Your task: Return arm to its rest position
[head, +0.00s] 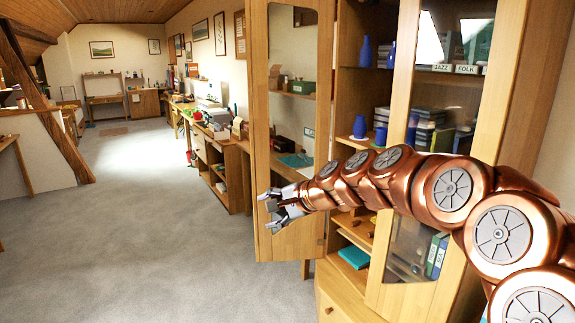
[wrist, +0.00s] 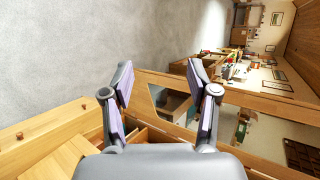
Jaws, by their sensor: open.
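My copper-coloured arm reaches across the right half of the head view from the right edge. My gripper (head: 268,205) is at its left end, in front of the lower part of the open cabinet door (head: 260,120). In the wrist view my gripper (wrist: 158,80) has its two fingers spread wide apart with nothing between them. Behind the fingers the wrist view shows the wooden door edge and grey carpet. Whether the gripper touches the door cannot be told.
A wooden cabinet (head: 505,80) with glass doors stands at the right, holding blue vases (head: 360,127), boxes and binders. A long workbench (head: 237,147) runs along the wall. The grey carpet (head: 140,230) at left is clear.

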